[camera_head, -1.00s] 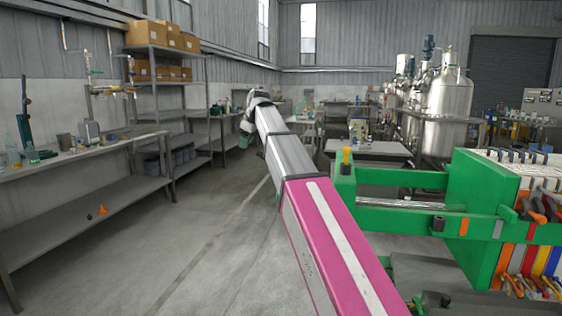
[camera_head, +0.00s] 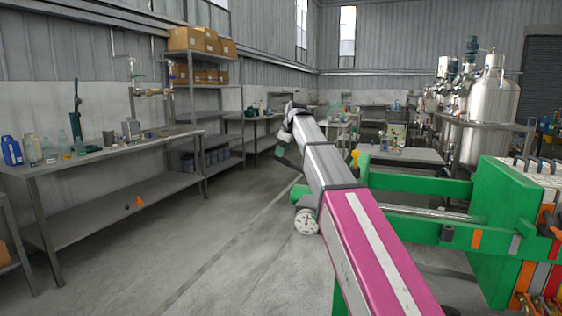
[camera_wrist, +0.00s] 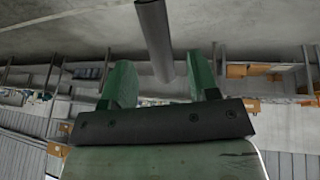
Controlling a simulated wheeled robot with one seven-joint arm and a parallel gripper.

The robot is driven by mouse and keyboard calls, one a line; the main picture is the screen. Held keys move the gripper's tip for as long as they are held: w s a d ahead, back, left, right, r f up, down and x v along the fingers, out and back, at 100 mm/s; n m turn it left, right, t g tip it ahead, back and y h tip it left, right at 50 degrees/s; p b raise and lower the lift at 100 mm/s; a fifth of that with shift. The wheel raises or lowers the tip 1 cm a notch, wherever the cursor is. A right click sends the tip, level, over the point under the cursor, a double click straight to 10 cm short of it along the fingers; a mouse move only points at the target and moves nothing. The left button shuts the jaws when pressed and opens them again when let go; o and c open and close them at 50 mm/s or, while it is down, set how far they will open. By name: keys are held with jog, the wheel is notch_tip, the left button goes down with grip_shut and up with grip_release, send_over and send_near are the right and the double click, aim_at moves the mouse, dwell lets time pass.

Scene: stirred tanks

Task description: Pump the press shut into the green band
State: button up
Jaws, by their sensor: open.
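The press is a green frame (camera_head: 495,225) with a steel rod (camera_head: 425,212) at the right of the head view. A round white gauge (camera_head: 306,222) shows beside my arm; its needle and any green band are too small to read. My gripper (camera_head: 282,152) is at the far end of my arm, small in the head view. In the wrist view my gripper (camera_wrist: 163,78) has its two green fingers apart. A dark round bar (camera_wrist: 155,30) comes down from the top edge and its end lies between the fingers in the picture. I cannot tell its depth or any contact.
A steel workbench (camera_head: 110,155) with bottles and a shelf rack (camera_head: 205,110) with boxes stand at the left. A small orange cone (camera_head: 139,201) is on the bench's lower shelf. Steel tanks (camera_head: 490,115) and a table (camera_head: 400,155) stand behind. The floor (camera_head: 215,250) between is clear.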

aim_at(280, 159)
jog(key=shift+x, duration=2.7)
jog(key=shift+c, duration=0.4)
